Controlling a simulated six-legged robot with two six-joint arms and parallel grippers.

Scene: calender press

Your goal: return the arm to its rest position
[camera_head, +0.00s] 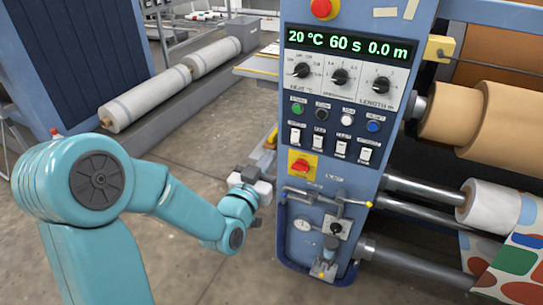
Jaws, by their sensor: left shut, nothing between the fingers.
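My left arm comes in from the lower left as teal links, bent at a large shoulder joint and reaching toward the middle. My left gripper (258,181) is at its end, small, shut and empty, just left of the press control column (335,160). It appears in front of the floor beside the column; I cannot tell its exact gap to the column. My right gripper is out of view.
The control panel reads 20 °C, 60 s, 0.0 m, with knobs, buttons and switches. A red emergency button (322,8) is on top. Brown rolls (495,115) and patterned fabric (515,255) are at right. Wrapped rolls (145,98) lie at left. Concrete floor (190,150) is open between.

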